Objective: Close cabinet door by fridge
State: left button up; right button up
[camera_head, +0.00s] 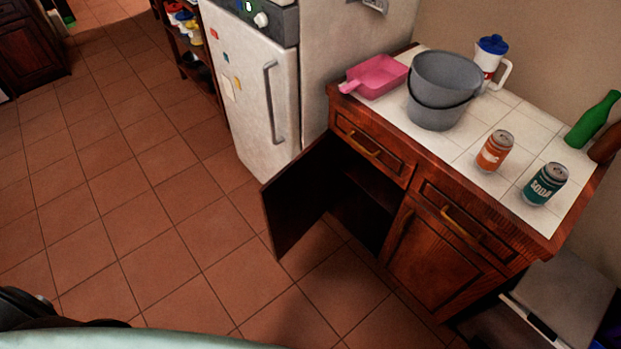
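The cabinet door (296,195) by the fridge stands wide open, swung out toward the floor on the fridge side. Its dark inner face shows, and the cabinet opening (362,205) behind it is dark. The dark wood cabinet has two drawers with brass handles above, and a second door (428,262) on the right that is shut. The white fridge (262,95) stands just left of the cabinet, with its door shut. Neither of my grippers can be made out. A dark part at the lower left edge may be mine, but no fingers show.
On the tiled counter (450,135) stand a grey bucket (440,95), a pink dustpan (378,77), a white jug (490,62), two cans and a green bottle (593,121). A grey bin (565,295) stands at the lower right. The tiled floor (130,190) left of the open door is clear.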

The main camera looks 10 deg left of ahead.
aim_at(292, 201)
jog(key=j+z, duration=0.15)
jog(key=z, duration=0.2)
jog(key=i+j+z, duration=0.1)
jog(key=z, duration=0.25)
jog(key=j+z, duration=0.5)
jog(key=j, duration=0.35)
jog(key=j+z, duration=0.15)
jog(key=j, duration=0.35)
jog(key=k+j+z, duration=0.15)
jog(key=j, duration=0.35)
jog(key=j+z, duration=0.1)
jog(key=j, duration=0.45)
jog(key=k+j+z, duration=0.15)
jog(key=j, duration=0.3)
jog(key=k+j, duration=0.1)
jog(key=j, duration=0.55)
jog(key=k+j, duration=0.15)
jog(key=j, duration=0.15)
